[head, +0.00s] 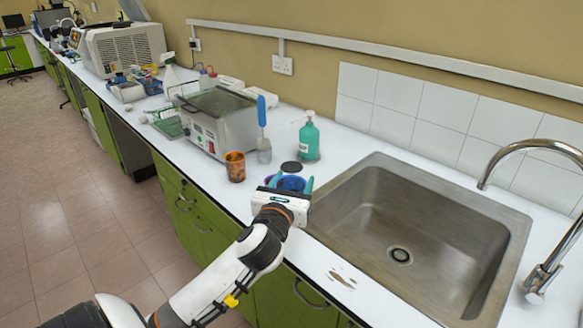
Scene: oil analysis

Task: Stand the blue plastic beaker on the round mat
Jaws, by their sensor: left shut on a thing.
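The blue plastic beaker (291,184) is at the counter's front edge, left of the sink. My left gripper (292,182) is shut on it, with a teal finger on each side. The gripper body hides the beaker's lower part, so I cannot tell whether its base touches the counter. The round mat (291,167) is a small dark disc lying flat on the counter, just behind the beaker in the picture. Its top looks bare. My right gripper is not in view.
An orange-brown cup (235,167) stands left of the mat, with a blue-handled tool (262,128) behind it. A green pump bottle (308,139) stands just behind the mat. A steel sink (400,225) with a tap (520,148) takes up the right. A grey machine (218,120) stands further left.

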